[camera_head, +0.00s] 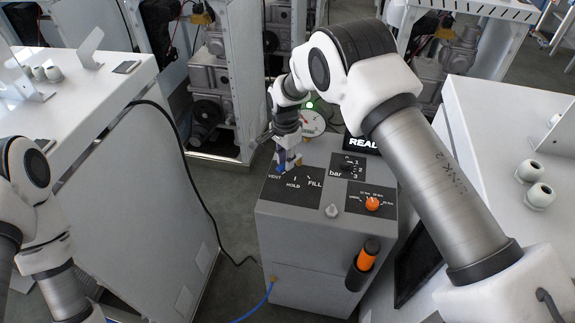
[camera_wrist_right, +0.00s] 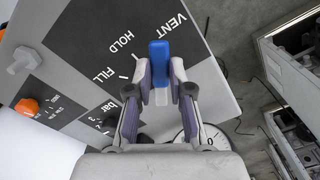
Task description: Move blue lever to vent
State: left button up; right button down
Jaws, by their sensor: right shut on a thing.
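The blue lever (camera_wrist_right: 159,50) stands up from a black label plate marked VENT, HOLD and FILL on the grey dispenser unit. In the head view, a small part of the blue lever (camera_head: 281,168) shows below the gripper, near the VENT word. My right gripper (camera_wrist_right: 161,80) is shut on the lever, one finger on each side, hiding its lower part. The right gripper also shows in the head view (camera_head: 288,160). My left gripper is out of view.
The dispenser (camera_head: 300,225) also carries a bar selector (camera_head: 347,168), an orange knob (camera_head: 372,203), a grey knob (camera_head: 331,211) and a round gauge (camera_head: 312,123) behind. White benches stand left (camera_head: 95,100) and right (camera_head: 500,120). An orange-and-black handle (camera_head: 367,256) hangs on the front.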

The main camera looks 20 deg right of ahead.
jog(key=shift+w+f+m, duration=0.2)
jog(key=shift+m, duration=0.3)
jog(key=c, duration=1)
grip_release()
jog(key=shift+c, duration=0.2)
jog(key=shift+w+d+f, duration=0.1)
jog(key=shift+w+d, duration=0.05)
jog(key=shift+w, duration=0.05)
jog(key=shift+r, duration=0.35)
notch_tip(320, 180, up, 11)
jog(key=shift+r, duration=0.15)
